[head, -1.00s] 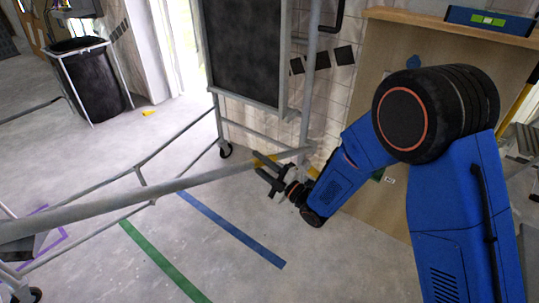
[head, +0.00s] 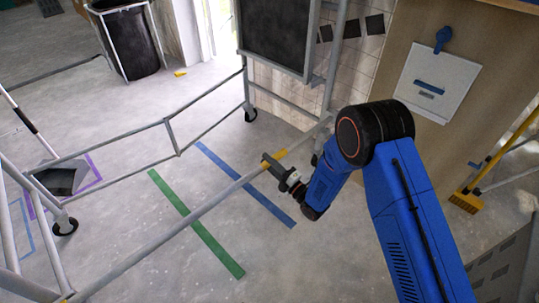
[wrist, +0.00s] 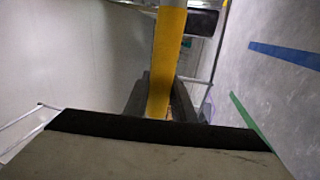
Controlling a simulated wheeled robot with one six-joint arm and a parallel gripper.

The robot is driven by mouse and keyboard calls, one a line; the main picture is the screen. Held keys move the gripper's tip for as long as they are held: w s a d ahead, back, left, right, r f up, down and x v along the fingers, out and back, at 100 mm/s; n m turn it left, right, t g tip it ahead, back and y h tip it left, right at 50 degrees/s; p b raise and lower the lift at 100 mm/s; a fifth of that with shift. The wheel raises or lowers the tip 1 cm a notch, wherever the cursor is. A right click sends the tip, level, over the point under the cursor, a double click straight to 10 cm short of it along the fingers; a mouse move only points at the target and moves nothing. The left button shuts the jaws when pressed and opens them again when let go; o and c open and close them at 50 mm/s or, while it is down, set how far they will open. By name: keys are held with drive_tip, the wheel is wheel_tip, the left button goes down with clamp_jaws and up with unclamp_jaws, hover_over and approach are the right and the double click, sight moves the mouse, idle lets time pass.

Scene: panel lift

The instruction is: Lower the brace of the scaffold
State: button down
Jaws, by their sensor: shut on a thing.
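The brace (head: 160,238) is a long grey bar running from the lower left up to the right-hand scaffold post in the head view. It carries a yellow band (head: 281,154) near its right end. My gripper (head: 270,162) is shut on the brace at this band. In the wrist view the yellow band (wrist: 167,55) passes between the dark fingers (wrist: 158,98), which partly hide it. The scaffold (head: 330,60) is a grey tube frame on casters. The brace's lower left end shows a small yellow mark near the bottom edge of the picture.
A dark bin (head: 130,45) stands at the back left. Blue tape (head: 243,185) and green tape (head: 195,222) mark the floor under the brace. A wooden board (head: 400,60) is behind my arm. The floor in front is clear.

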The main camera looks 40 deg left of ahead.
drive_tip(key=shift+f+n, duration=0.4)
drive_tip(key=shift+f, duration=0.65)
drive_tip(key=shift+s+d+f, duration=0.1)
drive_tip(key=shift+f, duration=0.05)
drive_tip(key=c, duration=1.5)
unclamp_jaws()
drive_tip(key=shift+f, duration=0.1)
drive_tip(key=shift+r, duration=0.2)
drive_tip(key=shift+d, duration=0.35)
drive_tip(key=v, duration=1.6)
drive_tip(key=shift+d+f, duration=0.1)
drive_tip(key=shift+d, duration=0.2)
